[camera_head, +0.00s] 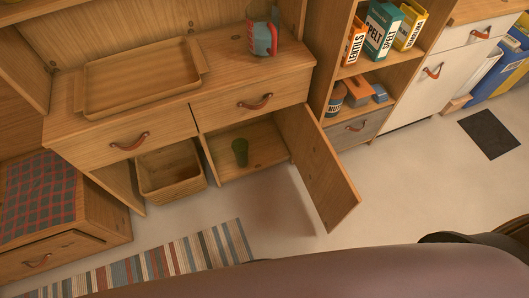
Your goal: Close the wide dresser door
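The wooden dresser (160,130) stands at upper left with two drawers, both shut, with leather pulls. Below the right drawer, its door (318,165) stands open, swung out over the floor from the right side of the compartment. The compartment (262,150) behind it is exposed, with a small green cup (240,152) inside. I cannot see a pull on the door's visible face. Neither of my grippers shows in the view.
A wooden bin (170,174) sits in the left bay. A tray (140,80) and a patterned mug (262,36) are on top. A shelf unit (362,68) stands right of the door. A striped rug (180,258) lies left; the floor (400,185) right of the door is clear.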

